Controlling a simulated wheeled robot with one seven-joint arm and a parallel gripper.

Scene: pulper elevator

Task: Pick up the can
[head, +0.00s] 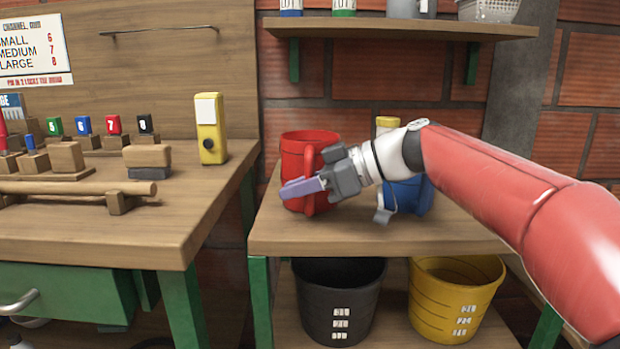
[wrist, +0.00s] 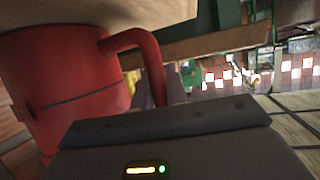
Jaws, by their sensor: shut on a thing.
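The red can (head: 298,150), a mug-like container with a side handle (head: 309,180), stands upright on the right-hand wooden table. My gripper (head: 306,187) is at its front right, with the fingers at the handle, and is shut on the handle. The wrist view shows the can's red body (wrist: 70,85) on the left and its handle (wrist: 152,62) curving toward the fingers. The fingertips are mostly hidden in the wrist view. The can seems to rest on the table; I cannot tell whether there is a gap under it.
A blue container (head: 408,195) stands just right of the can, partly behind my wrist. A yellow box (head: 211,130) stands on the left workbench (head: 140,225). A shelf (head: 400,29) hangs above. Black (head: 338,300) and yellow (head: 455,300) buckets sit below. The front right tabletop (head: 440,235) is clear.

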